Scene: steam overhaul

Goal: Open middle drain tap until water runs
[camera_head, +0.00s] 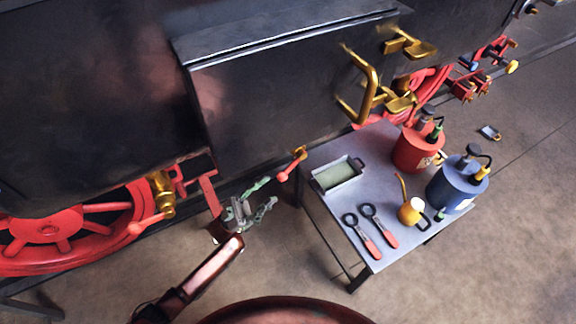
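The middle drain tap (299,153) is a small brass fitting below the dark casing's lower edge. Its red lever (284,175) slants down to the left. No water shows at it. My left gripper (270,193) has greenish fingers, spread apart and empty, just left of and below the lever. They look apart from it, though the depth is hard to judge. Another brass tap (161,194) with a red lever (140,228) is at the left by the wheel. A red knob to the right, under the brass parts, is partly hidden. My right gripper is not in view.
A grey table (385,207) stands to the right with a tray (338,175), two red-handled tools (371,231), a yellow oil can (410,211), a red can (417,148) and a blue can (457,186). A red spoked wheel (60,232) is at left. Floor shows around the table.

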